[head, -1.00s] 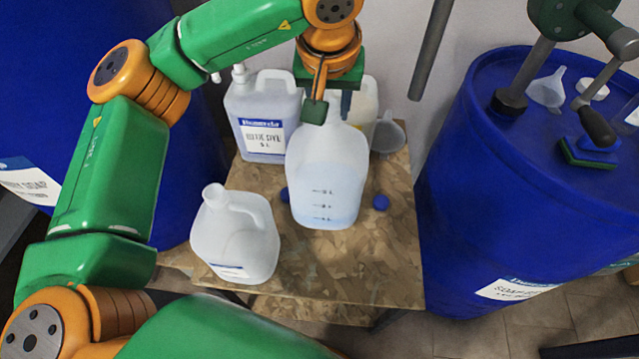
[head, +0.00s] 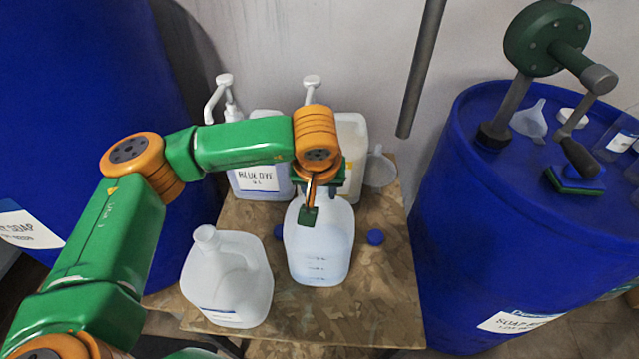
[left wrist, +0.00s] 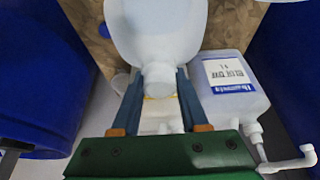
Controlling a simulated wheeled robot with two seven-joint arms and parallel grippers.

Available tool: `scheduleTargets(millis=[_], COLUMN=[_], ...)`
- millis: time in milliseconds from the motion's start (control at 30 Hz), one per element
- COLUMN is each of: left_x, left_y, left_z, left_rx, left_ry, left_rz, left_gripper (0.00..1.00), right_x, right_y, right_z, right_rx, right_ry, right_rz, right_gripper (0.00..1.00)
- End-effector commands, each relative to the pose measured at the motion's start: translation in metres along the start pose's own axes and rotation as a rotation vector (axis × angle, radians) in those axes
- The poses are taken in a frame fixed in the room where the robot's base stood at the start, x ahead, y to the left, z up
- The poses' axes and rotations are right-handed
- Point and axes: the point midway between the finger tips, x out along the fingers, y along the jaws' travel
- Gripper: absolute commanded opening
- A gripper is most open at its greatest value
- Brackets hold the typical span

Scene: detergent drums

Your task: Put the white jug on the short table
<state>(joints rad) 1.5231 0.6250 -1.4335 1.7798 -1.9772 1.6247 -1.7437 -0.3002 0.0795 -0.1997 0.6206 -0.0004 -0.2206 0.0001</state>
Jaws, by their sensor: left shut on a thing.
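A translucent white jug with level marks (head: 318,250) and pale blue liquid is upright at the middle of the short wood-patterned table (head: 370,300). Its base looks at or just above the tabletop; I cannot tell if it touches. My left gripper (head: 320,203) is shut on this jug's neck from above; in the left wrist view the fingers (left wrist: 160,78) clasp the neck of the jug (left wrist: 158,28). A second white jug (head: 228,280), with a handle, stands at the table's front left. My right gripper is not in view.
A blue dye jug with a pump (head: 262,183), another pump container (head: 352,160) and a grey funnel (head: 380,172) stand behind. A large blue drum (head: 500,230) stands right, another (head: 90,100) left. The table's front right is clear.

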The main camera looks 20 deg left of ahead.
Motion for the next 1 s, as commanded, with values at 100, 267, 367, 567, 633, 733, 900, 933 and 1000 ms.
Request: scheduleTargets(millis=[100, 267, 367, 567, 633, 733, 900, 933, 1000], left_x=[0.002, 0.001, 0.001, -0.007, -0.021, -0.046, -0.091, -0.098, -0.11], left_y=[0.0, 0.0, 0.0, 0.001, 0.001, 0.001, 0.001, 0.001, 0.001], left_z=[0.001, 0.001, 0.001, -0.001, -0.001, -0.001, -0.001, -0.001, -0.001], left_rx=[0.0, 0.0, 0.0, 0.0, 0.0, 0.0, 0.001, 0.001, 0.0], left_ry=[0.0, 0.0, 0.0, 0.001, 0.003, 0.004, 0.005, 0.004, 0.003], left_rz=[0.0, 0.0, 0.0, 0.002, 0.003, 0.003, 0.003, 0.003, 0.002], left_gripper=[0.55, 0.73, 0.73, 0.73, 0.73, 0.73, 0.73, 0.73, 0.73], right_x=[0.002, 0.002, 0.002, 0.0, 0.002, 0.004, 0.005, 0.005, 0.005], right_y=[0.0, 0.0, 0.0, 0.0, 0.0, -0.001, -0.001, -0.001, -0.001], right_z=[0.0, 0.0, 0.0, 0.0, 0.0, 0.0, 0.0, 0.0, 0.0], right_rx=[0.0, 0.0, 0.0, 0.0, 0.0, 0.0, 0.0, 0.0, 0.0], right_ry=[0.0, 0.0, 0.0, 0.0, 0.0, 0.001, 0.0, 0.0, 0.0], right_rz=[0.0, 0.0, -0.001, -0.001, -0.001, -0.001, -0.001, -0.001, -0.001], right_gripper=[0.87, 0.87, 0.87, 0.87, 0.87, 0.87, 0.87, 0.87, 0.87])
